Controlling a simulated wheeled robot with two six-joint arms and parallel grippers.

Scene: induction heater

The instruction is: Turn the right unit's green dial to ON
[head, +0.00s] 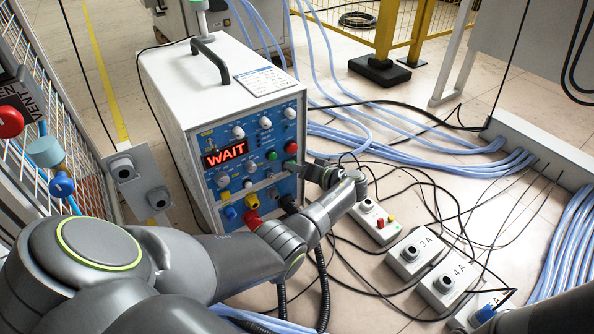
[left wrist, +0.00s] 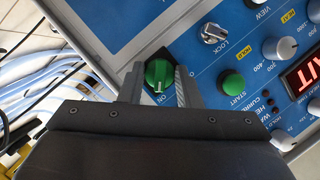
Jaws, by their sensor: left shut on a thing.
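The unit (head: 172,78) is a white box with a blue front panel and a lit red WAIT display (head: 225,152). Its green dial (left wrist: 158,73) shows in the left wrist view on a dark backing, with a white mark on the side toward the printed ON. My left gripper (head: 308,170) reaches the panel's right edge. Its two fingers (left wrist: 156,84) stand on either side of the dial and are shut on it. In the head view the gripper largely hides the dial. My right gripper is not in view.
A green START button (left wrist: 231,83) and a silver LOCK switch (left wrist: 213,33) sit close to the dial. Several grey boxes, one marked 3A (head: 414,254), stand on the floor at right among black cables. Blue hoses (head: 430,157) run behind. A mesh fence (head: 62,120) stands at left.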

